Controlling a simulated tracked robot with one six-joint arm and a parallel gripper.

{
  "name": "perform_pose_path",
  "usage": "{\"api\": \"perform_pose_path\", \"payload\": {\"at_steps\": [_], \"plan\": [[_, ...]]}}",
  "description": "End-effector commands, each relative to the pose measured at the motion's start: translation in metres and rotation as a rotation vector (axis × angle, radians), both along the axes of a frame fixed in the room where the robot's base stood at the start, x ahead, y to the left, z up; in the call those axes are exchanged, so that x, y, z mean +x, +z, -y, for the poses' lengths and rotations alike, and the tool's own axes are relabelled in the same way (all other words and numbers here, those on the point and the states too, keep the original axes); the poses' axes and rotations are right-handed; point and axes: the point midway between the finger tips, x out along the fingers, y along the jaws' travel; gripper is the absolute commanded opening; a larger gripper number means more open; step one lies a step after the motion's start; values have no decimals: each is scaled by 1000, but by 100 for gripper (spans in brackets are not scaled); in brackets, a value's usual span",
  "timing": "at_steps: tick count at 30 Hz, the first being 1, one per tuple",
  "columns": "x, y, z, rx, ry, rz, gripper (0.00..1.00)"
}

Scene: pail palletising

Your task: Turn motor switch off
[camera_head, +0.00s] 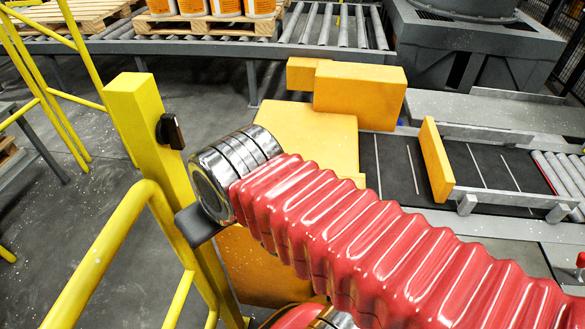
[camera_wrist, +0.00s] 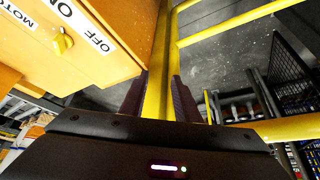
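The motor switch is a small yellow knob (camera_wrist: 62,42) on the face of an orange box (camera_wrist: 115,68) in the upper left of the wrist view. White labels reading MOTOR, ON and OFF surround it; I cannot tell which label the knob points to. My gripper (camera_wrist: 160,85) is open, its two dark fingers apart, to the right of the box and not touching the knob. A yellow rail shows through the gap between them. In the head view only a dark part of my gripper shows beside the yellow post; its fingertips and the knob are hidden.
A yellow post (camera_head: 150,130) and curved yellow guard rail (camera_head: 110,240) stand close to my wrist. Large orange machine panels (camera_head: 310,130) lie behind my arm. A conveyor (camera_head: 490,165) is at right. Orange-and-white pails (camera_head: 225,7) stand on a pallet at the back.

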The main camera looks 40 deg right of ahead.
Motion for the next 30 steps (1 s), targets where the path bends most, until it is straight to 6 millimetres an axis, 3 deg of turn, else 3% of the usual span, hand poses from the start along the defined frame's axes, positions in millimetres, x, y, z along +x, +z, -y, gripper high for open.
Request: {"api": "perform_pose_path", "payload": {"at_steps": [19,23,30], "plan": [[4,4,6,-5,-13,-17,29],[12,10,26,-14,-42,-59,29],[32,26,79,-23,-126,-187,29]]}}
